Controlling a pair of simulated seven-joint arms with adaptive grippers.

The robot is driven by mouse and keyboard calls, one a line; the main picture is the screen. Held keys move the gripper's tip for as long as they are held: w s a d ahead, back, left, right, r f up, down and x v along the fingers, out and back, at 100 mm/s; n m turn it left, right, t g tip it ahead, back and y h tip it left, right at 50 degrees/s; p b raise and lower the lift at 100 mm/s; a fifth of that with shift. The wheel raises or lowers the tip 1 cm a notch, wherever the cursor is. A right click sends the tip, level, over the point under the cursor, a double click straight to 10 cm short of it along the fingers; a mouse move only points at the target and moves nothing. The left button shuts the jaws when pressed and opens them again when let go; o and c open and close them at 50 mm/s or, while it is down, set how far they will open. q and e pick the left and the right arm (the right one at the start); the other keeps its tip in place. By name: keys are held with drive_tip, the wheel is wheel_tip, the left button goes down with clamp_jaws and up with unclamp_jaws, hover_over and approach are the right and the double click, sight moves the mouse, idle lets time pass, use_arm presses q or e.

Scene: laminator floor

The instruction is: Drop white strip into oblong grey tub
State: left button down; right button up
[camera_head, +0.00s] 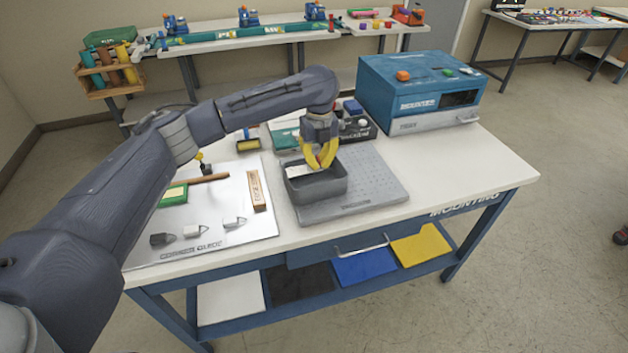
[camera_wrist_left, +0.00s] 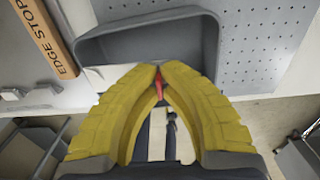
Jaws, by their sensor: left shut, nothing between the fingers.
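The oblong grey tub (camera_head: 318,188) stands on the grey perforated plate on the bench; its wall also shows in the left wrist view (camera_wrist_left: 206,48). The white strip (camera_head: 298,171) shows inside the tub at its left part; in the left wrist view a pale piece (camera_wrist_left: 106,75) shows beside my fingers, partly hidden. My left gripper (camera_head: 321,164), with yellow fingers, is over the tub, fingertips together and empty. A small red bit (camera_wrist_left: 158,86) shows by the fingertips. My right gripper is in neither view.
A white board (camera_head: 215,228) with clips, a green block (camera_head: 173,195) and a wooden edge stop (camera_head: 257,190) lies left of the tub. A blue mounting machine (camera_head: 420,90) stands at the back right. The bench's right end is clear.

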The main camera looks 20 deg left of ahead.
use_arm(q)
drive_tip(key=c, duration=2.1)
unclamp_jaws()
drive_tip(key=o, duration=0.6)
wheel_tip(320, 180, up, 12)
